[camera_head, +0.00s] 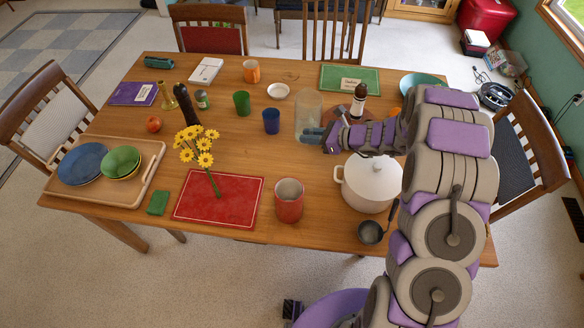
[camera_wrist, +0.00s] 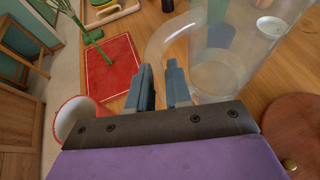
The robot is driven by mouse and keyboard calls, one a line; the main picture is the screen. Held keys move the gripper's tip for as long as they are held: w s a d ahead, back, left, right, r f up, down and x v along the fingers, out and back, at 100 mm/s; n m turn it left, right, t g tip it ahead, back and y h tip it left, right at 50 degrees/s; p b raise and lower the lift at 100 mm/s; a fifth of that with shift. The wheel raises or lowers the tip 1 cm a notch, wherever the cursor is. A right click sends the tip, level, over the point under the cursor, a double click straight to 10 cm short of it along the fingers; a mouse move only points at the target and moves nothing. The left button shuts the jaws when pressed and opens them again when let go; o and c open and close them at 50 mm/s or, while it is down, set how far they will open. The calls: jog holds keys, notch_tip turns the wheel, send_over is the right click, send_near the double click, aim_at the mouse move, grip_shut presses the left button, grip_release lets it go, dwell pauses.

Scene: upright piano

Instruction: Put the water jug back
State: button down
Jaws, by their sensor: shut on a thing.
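The water jug (camera_head: 307,106) is a clear, see-through pitcher in the middle right of the wooden table, and it looks upright. It also fills the upper right of the wrist view (camera_wrist: 235,35), with its curved clear handle (camera_wrist: 168,36) toward my fingers. My gripper (camera_head: 313,135) reaches it from the right in the head view. In the wrist view, the blue-grey fingers (camera_wrist: 160,80) are shut on the handle, with a narrow gap between them. I cannot tell whether the jug's base touches the table.
A dark brown bottle (camera_head: 358,104) stands right of the jug; a blue cup (camera_head: 271,122) stands left. A white lidded pot (camera_head: 369,184) and a red cup (camera_head: 289,201) are nearer. A red placemat (camera_head: 245,206) bears yellow flowers (camera_head: 197,146). A green placemat (camera_head: 338,76) lies behind.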

jog(key=s+a+f, duration=0.1)
jog(key=f, duration=0.3)
jog(key=s+a+f+n+g+b, duration=0.1)
jog(key=f, duration=0.4)
jog(key=s+a+f+n+g+b, duration=0.1)
jog(key=s+f, duration=0.1)
jog(key=f, duration=0.2)
jog(key=shift+a+f, duration=0.15)
jog(key=shift+f, duration=0.2)
jog(key=shift+a, duration=0.3)
jog(key=c, duration=1.5)
grip_release()
jog(key=shift+s+a, duration=0.1)
jog(key=o, duration=0.3)
jog(key=shift+d, duration=0.35)
jog(key=shift+o, duration=0.7)
jog(key=shift+d+r, duration=0.15)
jog(key=shift+d, duration=0.3)
